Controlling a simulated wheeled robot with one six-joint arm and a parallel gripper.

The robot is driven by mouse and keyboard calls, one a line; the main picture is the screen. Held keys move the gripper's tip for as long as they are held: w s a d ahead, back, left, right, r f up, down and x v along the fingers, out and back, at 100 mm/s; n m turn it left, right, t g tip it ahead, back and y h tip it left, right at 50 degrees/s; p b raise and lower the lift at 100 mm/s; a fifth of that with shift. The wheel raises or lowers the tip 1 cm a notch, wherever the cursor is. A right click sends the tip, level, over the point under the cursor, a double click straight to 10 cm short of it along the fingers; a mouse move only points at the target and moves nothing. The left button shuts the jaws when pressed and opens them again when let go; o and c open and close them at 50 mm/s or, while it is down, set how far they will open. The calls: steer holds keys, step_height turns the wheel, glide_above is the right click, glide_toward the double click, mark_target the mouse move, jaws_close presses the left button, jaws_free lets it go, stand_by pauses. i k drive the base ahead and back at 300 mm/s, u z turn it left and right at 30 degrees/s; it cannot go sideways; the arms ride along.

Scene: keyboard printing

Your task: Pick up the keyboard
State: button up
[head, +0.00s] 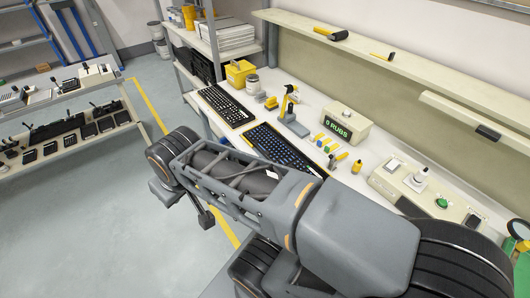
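Two dark keyboards lie flat on the white workbench. One black keyboard (226,103) lies further back, to the left. The other keyboard (280,146), with bluish keys and a yellowish edge, lies nearer, and my arm covers part of its near side. My arm is folded across the front of the view, from lower right to the middle left. I cannot make out my gripper's fingers; the end of the arm seems hidden behind or below the links. Nothing is seen held.
A display box reading "0 RUBS" (347,124) and a small yellow-and-grey tool stand (291,112) stand behind the nearer keyboard. A control panel with a green button (441,203) is to the right. Shelves with keyboards (70,140) stand at left. The grey floor between is clear.

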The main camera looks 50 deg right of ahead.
mark_target(274, 147)
steer(key=i, duration=0.9)
steer(key=z, duration=2.6)
